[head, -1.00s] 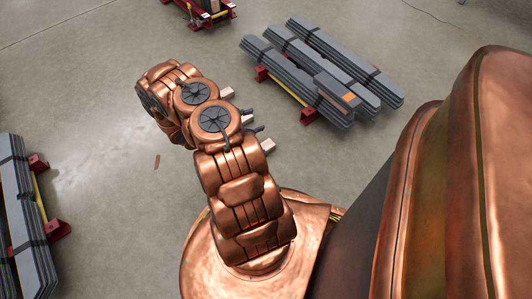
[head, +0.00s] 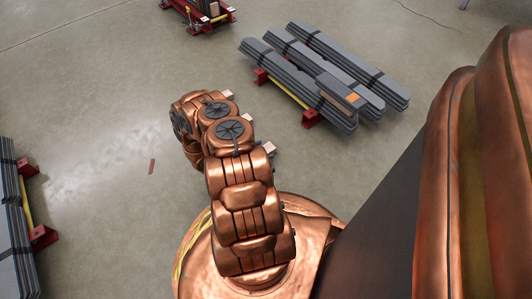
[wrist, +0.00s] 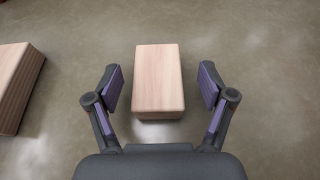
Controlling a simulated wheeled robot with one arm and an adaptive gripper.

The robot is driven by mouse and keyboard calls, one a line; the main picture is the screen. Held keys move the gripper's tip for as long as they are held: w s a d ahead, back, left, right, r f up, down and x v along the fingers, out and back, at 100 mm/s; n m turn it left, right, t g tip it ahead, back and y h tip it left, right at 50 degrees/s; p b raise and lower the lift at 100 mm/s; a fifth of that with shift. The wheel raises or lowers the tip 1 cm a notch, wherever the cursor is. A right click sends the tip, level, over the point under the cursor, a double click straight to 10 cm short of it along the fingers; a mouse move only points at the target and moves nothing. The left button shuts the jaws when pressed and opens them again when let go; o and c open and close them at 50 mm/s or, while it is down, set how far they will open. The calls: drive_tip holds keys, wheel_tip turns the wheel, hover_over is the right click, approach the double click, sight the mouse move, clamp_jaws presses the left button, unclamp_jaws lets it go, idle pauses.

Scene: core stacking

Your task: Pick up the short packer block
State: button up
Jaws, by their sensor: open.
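A short pale wooden block (wrist: 160,75) lies on the floor in the middle of the wrist view. My gripper (wrist: 160,82) is open, with one finger to the left of this block and one to the right. Gaps show on both sides, and neither finger touches it. How far the fingertips are above the floor I cannot tell. In the head view my arm hides the gripper.
Another wooden block (wrist: 14,85) lies at the left edge of the wrist view, apart from the left finger. Strapped grey bars (head: 300,65) rest on red supports at upper right, and more grey bars (head: 14,230) stand at far left. Open concrete floor lies between.

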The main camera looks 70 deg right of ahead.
sight(270, 148)
drive_tip(key=shift+b+x, duration=0.95)
drive_tip(key=shift+x, duration=1.05)
drive_tip(key=shift+w, duration=0.1)
drive_tip(key=c, duration=1.3)
